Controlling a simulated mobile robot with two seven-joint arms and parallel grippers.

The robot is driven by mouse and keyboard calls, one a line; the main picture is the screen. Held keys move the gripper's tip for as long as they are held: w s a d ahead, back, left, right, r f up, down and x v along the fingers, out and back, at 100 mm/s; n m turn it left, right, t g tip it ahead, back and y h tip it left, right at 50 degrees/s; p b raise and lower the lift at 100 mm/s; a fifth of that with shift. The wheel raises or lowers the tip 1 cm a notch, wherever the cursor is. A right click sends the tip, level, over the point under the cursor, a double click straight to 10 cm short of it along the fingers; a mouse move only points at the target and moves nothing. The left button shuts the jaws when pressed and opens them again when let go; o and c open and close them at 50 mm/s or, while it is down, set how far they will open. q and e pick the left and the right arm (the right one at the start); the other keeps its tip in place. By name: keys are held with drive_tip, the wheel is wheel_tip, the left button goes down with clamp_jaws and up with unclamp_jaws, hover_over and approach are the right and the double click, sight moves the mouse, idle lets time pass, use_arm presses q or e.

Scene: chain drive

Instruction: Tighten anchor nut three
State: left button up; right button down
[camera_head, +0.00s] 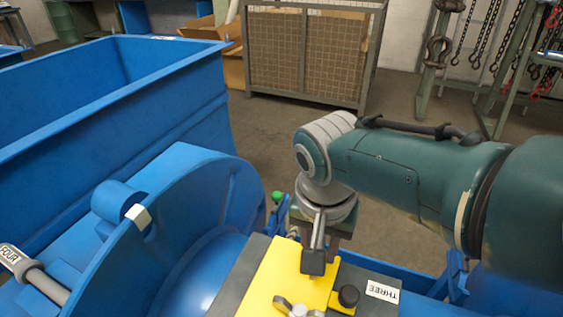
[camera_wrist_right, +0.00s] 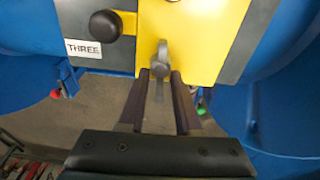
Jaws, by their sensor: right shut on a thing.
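The label THREE (camera_head: 382,291) sits on a grey block beside a yellow plate (camera_head: 275,282), next to a black knob (camera_head: 348,296). It also shows in the right wrist view (camera_wrist_right: 83,48). A grey metal lever (camera_wrist_right: 160,60) stands over the yellow plate's edge and runs down between the fingers of my right gripper (camera_wrist_right: 159,80), which is shut on it. In the head view the lever's lower end, a dark block, is against the plate. A winged metal nut (camera_head: 299,309) lies at the bottom edge, partly cut off. My left gripper is not in view.
A large blue flanged housing (camera_head: 190,235) stands left of the plate. A handle labelled FOUR (camera_head: 30,272) is at far left. A blue bin (camera_head: 110,105) stands behind. A mesh crate (camera_head: 305,55) and hanging chains (camera_head: 480,35) are at the back. The floor between is clear.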

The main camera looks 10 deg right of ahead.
drive_tip(key=m, duration=0.4)
drive_tip(key=shift+s+m, duration=0.1)
drive_tip(key=shift+m, duration=0.3)
drive_tip(key=m+b, duration=0.1)
drive_tip(key=m, duration=0.3)
drive_tip(key=shift+s+d+m+g, duration=0.1)
drive_tip(key=shift+m+g, duration=0.2)
drive_tip(key=shift+g, duration=0.1)
drive_tip(key=m, duration=0.4)
drive_tip(key=shift+s+b, duration=0.15)
drive_tip(key=shift+b, duration=0.25)
drive_tip(key=m, duration=0.5)
drive_tip(key=shift+s+g+b, duration=0.15)
drive_tip(key=shift+g+b, duration=0.15)
drive_tip(key=shift+b, duration=0.1)
drive_tip(key=c, duration=0.9)
unclamp_jaws()
